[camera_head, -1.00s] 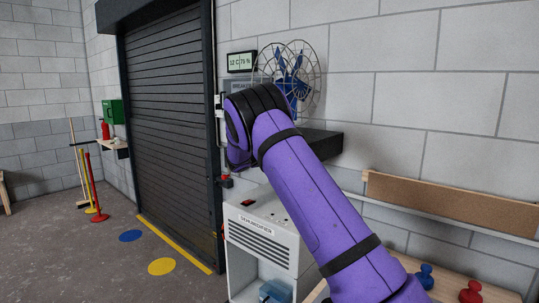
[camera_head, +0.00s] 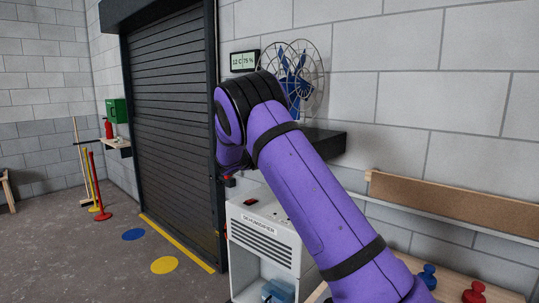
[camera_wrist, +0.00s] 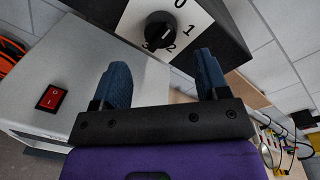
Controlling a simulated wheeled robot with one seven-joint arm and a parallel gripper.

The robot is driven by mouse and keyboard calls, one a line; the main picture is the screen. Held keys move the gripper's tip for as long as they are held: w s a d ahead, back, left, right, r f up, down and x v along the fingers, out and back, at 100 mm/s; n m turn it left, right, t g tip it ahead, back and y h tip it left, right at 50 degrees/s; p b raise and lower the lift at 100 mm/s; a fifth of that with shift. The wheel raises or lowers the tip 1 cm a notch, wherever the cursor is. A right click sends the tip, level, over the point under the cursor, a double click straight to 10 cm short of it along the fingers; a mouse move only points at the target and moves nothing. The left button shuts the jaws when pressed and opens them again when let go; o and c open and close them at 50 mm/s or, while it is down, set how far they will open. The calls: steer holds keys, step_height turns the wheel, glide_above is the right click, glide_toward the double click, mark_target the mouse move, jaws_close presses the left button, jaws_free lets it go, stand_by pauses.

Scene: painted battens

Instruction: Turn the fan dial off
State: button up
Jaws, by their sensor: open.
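The fan dial is a round black knob (camera_wrist: 160,30) on a white plate (camera_wrist: 203,18) marked 0, 1, 2 and 3. The plate is on the dark box under the fan. In the head view my arm hides the gripper and the dial; the blue wire-caged fan (camera_head: 296,85) shows behind.
A white dehumidifier (camera_head: 265,240) with a red rocker switch (camera_wrist: 51,97) stands below the dark fan shelf (camera_head: 328,143). A roller door (camera_head: 172,110) is at the left. A bench with blue (camera_head: 428,276) and red knobs (camera_head: 474,292) is at the lower right.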

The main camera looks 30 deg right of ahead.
steer(key=shift+v, duration=2.5)
steer(key=s+d+r+m+g+y, duration=0.15)
steer(key=s+r+m+y, duration=0.25)
steer(key=s+m, duration=0.65)
steer(key=s+r+m+g+y, duration=0.2)
steer(key=s+r+m+y, duration=0.3)
steer(key=s, duration=1)
steer(key=s+a+f+m+y, duration=0.1)
steer(key=s+a+m, duration=0.3)
steer(key=s, duration=0.5)
steer(key=s+a+f+m+t+y, duration=0.1)
steer(key=s+a+m+y, duration=0.2)
steer(key=s, duration=0.7)
steer(key=s+a+f+m+t+y, duration=0.1)
steer(key=s+a+m+y, duration=0.2)
steer(key=s+a+m, duration=0.3)
steer(key=shift+s+a+m, duration=0.35)
steer(key=shift+s+m, duration=1.2)
steer(key=shift+s, duration=0.1)
steer(key=shift+c, duration=0.2)
